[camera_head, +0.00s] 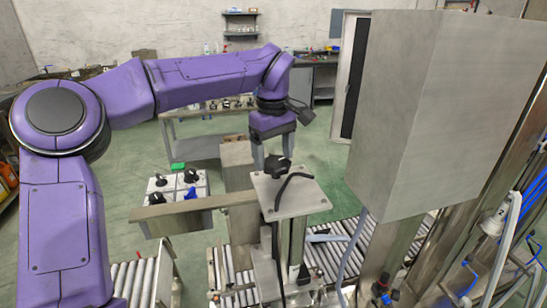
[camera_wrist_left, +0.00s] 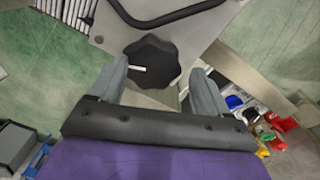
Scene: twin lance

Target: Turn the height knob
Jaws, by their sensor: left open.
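The height knob is a black lobed knob (camera_head: 278,166) on top of a grey metal plate (camera_head: 300,199) at the head of a post. In the left wrist view the knob (camera_wrist_left: 150,60) has a short white mark on it. My left gripper (camera_head: 271,153) comes down from the purple arm just behind the knob in the head view. In the left wrist view its two grey fingers (camera_wrist_left: 158,76) are open, one toward each side of the knob, with visible gaps. I cannot tell how far above the plate the tips are. My right gripper is not in view.
A bent black handle (camera_head: 292,184) lies across the plate close to the knob. A large grey metal box (camera_head: 435,105) stands to the right. A flat metal bar (camera_head: 180,212) extends left. Roller conveyors (camera_head: 335,245) run below. A panel with several knobs (camera_head: 178,187) is at left.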

